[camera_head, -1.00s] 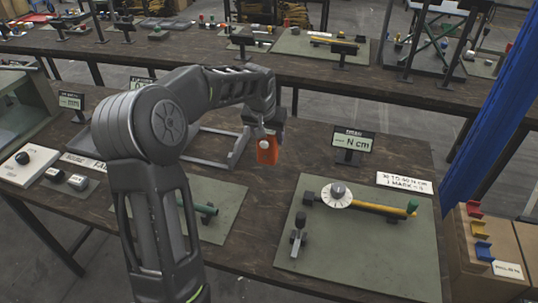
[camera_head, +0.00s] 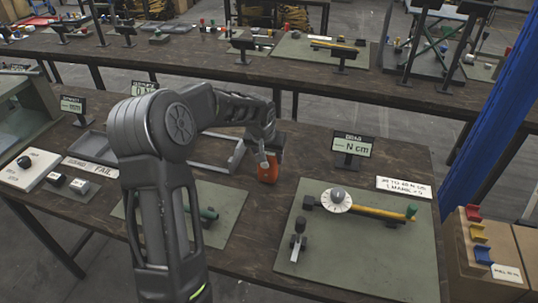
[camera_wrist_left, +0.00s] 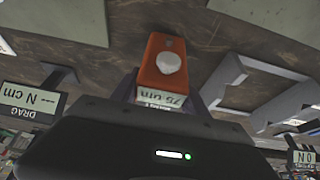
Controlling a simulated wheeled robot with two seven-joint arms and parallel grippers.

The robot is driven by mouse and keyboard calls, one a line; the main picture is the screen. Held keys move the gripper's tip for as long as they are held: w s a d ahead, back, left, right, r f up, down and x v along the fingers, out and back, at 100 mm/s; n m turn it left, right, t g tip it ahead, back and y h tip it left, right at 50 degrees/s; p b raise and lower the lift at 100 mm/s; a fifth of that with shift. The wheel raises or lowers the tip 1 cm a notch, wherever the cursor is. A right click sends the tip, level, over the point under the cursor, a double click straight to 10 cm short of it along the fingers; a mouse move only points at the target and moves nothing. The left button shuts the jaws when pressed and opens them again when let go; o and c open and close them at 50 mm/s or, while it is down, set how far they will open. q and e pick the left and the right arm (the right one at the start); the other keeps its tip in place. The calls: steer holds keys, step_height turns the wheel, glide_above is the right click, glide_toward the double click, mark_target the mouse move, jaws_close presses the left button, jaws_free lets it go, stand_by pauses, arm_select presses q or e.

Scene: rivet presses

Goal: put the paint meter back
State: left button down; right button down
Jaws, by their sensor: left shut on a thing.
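The paint meter (camera_head: 268,169) is a small orange device with a round pale knob. In the left wrist view the paint meter (camera_wrist_left: 168,66) also shows a small display reading 75 um. My left gripper (camera_head: 268,154) is shut on it, with a dark finger on either side in the wrist view. The meter hangs upright over the brown table, between the two green mats; I cannot tell whether its bottom touches the table. My right gripper is in neither view.
A grey metal frame (camera_head: 238,158) lies just left of the meter. The DRAG display (camera_head: 352,147) stands to the right, behind a green mat (camera_head: 352,255) with a dial and a yellow bar. A smaller green mat (camera_head: 232,192) is partly hidden behind my arm. Bare table lies around the meter.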

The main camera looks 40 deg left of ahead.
arm_select(q)
steer(key=shift+f, duration=0.2)
steer(key=c, duration=0.6)
jaws_free()
steer(key=shift+r, duration=0.1)
steer(key=shift+r, duration=0.1)
steer(key=shift+r, duration=0.15)
steer(key=shift+s+r, duration=0.1)
steer(key=shift+r, duration=0.25)
steer(key=b+v, duration=0.2)
steer(key=v, duration=0.9)
steer(key=shift+s+d, duration=0.1)
steer(key=shift+d, duration=0.05)
